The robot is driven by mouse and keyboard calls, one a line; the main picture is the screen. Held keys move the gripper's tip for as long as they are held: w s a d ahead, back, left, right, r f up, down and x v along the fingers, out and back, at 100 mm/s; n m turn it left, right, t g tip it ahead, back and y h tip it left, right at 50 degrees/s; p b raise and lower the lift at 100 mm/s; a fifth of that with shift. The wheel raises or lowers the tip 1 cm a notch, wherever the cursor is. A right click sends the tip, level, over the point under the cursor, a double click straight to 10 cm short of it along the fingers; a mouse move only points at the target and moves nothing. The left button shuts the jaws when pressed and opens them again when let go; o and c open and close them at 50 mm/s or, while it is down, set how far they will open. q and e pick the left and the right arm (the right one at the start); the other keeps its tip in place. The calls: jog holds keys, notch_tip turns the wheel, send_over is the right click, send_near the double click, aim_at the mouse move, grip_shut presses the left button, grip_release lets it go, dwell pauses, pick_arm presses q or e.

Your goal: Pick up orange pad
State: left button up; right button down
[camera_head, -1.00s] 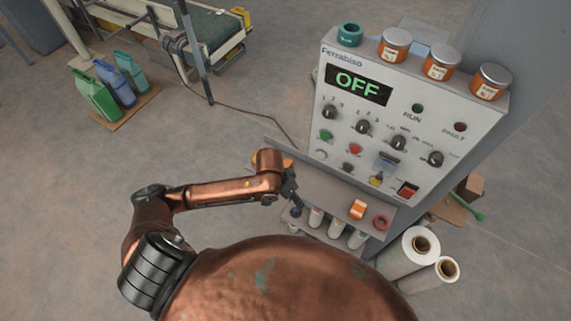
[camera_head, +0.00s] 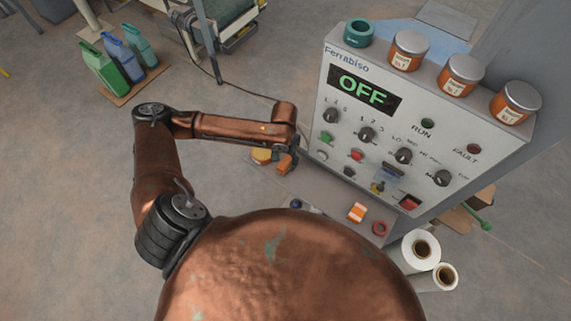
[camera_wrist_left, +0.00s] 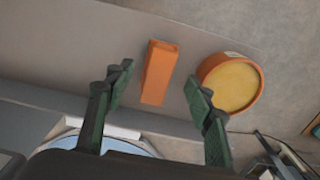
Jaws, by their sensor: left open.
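The orange pad (camera_wrist_left: 160,72) is a narrow orange block lying on the grey shelf (camera_wrist_left: 120,40), seen ahead of and between my left gripper's fingers in the left wrist view. In the head view an orange patch of it (camera_head: 286,165) shows just below my left wrist. My left gripper (camera_wrist_left: 160,88) is open, its dark green fingers apart and no grip on the pad. Its fingers are hidden in the head view. My right gripper is in neither view.
A round orange container with a yellow top (camera_wrist_left: 232,84) sits close right of the pad. An orange-and-white box (camera_head: 357,212) and a red ring (camera_head: 379,228) lie farther along the shelf. The control panel (camera_head: 340,140) rises behind the shelf.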

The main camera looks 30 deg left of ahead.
aim_at(285, 162)
pick_arm(q)
notch_tip(285, 162, down, 3)
jog(key=shift+d+r, duration=0.1)
jog(key=shift+d, duration=0.05)
jog(key=shift+f, duration=0.4)
jog(key=shift+c, duration=0.3)
jog(key=c, duration=1.2)
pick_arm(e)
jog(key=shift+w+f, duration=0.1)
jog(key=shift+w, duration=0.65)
